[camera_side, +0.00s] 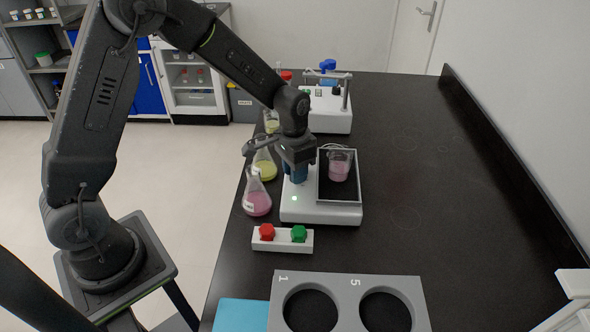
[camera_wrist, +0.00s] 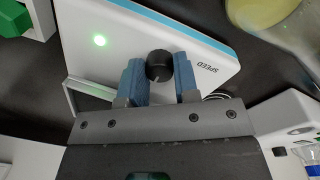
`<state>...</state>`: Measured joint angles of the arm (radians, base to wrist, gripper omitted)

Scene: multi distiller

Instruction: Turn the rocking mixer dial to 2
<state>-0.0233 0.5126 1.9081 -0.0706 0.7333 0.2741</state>
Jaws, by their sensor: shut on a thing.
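The rocking mixer (camera_side: 320,212) is a white device with a black-topped tray on the bench in the side view, and its green light is lit. A beaker of pink liquid (camera_side: 340,167) stands on its tray. In the wrist view the mixer's white face (camera_wrist: 110,40) shows the word SPEED beside the black dial (camera_wrist: 159,66). My gripper (camera_wrist: 160,75) has its blue fingers on both sides of the dial and is shut on it. In the side view my gripper (camera_side: 295,172) is over the mixer's left part and hides the dial. I cannot read the dial's setting.
Flasks of pink (camera_side: 257,199) and yellow liquid (camera_side: 264,167) stand close left of the mixer. A white block with red and green knobs (camera_side: 283,240) and a grey holder (camera_side: 347,283) lie in front. Another white device (camera_side: 330,112) stands behind. The bench's right side is clear.

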